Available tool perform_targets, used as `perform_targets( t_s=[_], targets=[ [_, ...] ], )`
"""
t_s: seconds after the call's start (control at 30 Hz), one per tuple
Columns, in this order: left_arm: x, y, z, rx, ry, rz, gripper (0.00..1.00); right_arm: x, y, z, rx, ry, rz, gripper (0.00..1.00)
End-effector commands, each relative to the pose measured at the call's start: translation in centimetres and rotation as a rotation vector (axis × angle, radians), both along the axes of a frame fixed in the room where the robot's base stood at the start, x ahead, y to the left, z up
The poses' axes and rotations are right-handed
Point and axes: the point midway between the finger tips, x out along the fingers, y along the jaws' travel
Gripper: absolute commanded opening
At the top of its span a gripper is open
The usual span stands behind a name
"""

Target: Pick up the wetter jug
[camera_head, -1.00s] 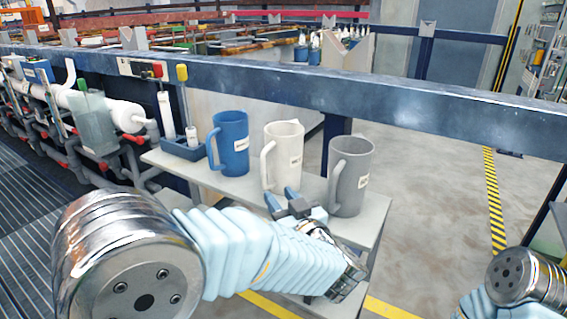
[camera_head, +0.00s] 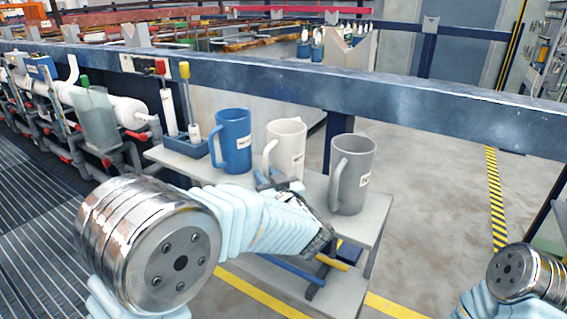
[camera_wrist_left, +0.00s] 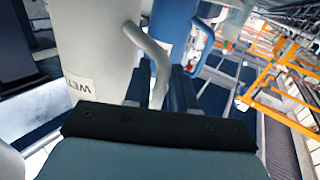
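The white jug (camera_head: 291,146) stands upright on the shelf between the blue jug (camera_head: 233,142) and the grey jug (camera_head: 356,172). In the left wrist view the white jug (camera_wrist_left: 92,50) has a label starting "WE", partly cut off; its handle (camera_wrist_left: 159,78) hangs near my fingers. My left gripper (camera_head: 274,179) is low at the white jug's handle in the head view. In the wrist view its dark blue fingers (camera_wrist_left: 158,92) show apart, with the lower handle between them. Contact cannot be told. The right forearm shows at the lower right; its gripper is out of view.
A thick blue rail (camera_head: 400,97) runs behind and above. The blue and grey jugs stand close on either side. Open floor (camera_head: 430,210) lies to the right.

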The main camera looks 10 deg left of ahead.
Motion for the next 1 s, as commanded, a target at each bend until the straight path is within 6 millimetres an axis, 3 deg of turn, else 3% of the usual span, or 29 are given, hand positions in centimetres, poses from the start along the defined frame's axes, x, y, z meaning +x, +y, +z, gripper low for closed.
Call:
perform_targets(
  t_s=[0.03,0.17,0.63,0.83,1.0],
  targets=[
    [0.0,0.0,0.0,0.0,0.0,0.0,0.17,0.0,0.0,0.0,0.0,0.0,0.0,0.43],
    [0.0,0.0,0.0,0.0,0.0,0.0,0.0,0.0,0.0,0.0,0.0,0.0,0.0,0.43],
    [0.0,0.0,0.8,-0.003,-0.003,0.0,0.0,0.0,0.0,0.1,0.0,0.0,0.0,0.43],
    [-0.3,-0.2,3.8,-0.005,-0.005,-0.001,0.0,0.0,0.0,0.6,0.0,0.0,0.001,0.43],
    [-3.5,-1.4,7.8,-0.007,-0.006,-0.005,0.0,0.0,0.0,0.9,0.001,0.0,0.001,0.43]
  ],
)
